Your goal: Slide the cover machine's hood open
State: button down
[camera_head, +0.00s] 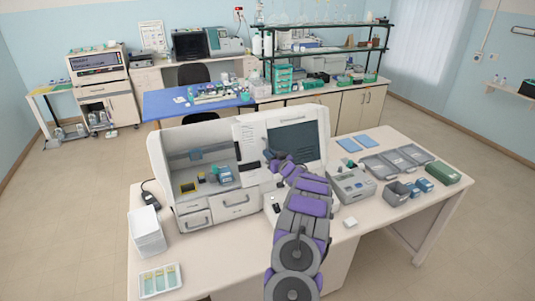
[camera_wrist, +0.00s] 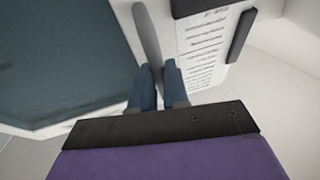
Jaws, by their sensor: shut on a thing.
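The cover machine (camera_head: 160,165) is a white cabinet on the near table in the head view. Its left bay is exposed, showing a small blue item and a yellow-edged piece inside. The hood (camera_head: 250,136), with a dark window (camera_head: 294,141), stands over the right part of the machine. My gripper (camera_head: 269,156) is at the hood's front, beside the window. In the wrist view my gripper's dark blue fingers (camera_wrist: 158,78) are closed on a grey upright handle (camera_wrist: 147,32). The dark window (camera_wrist: 60,60) lies left of it, a printed white panel (camera_wrist: 203,45) right.
A grey device (camera_head: 351,184), grey trays (camera_head: 395,160) and blue and green boxes stand to the right on the table. A white stack (camera_head: 147,230) and a slide tray (camera_head: 160,281) stand at the left. The front middle of the table is mostly clear.

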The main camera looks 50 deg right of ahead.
jog(key=shift+s+d+r, duration=0.1)
jog(key=shift+s+d, duration=0.05)
jog(key=shift+d, duration=0.1)
jog(key=c, duration=1.1)
grip_release()
jog(key=shift+d, duration=0.1)
jog(key=b+v, duration=0.3)
jog(key=v, duration=1.4)
jog(key=shift+s, duration=0.1)
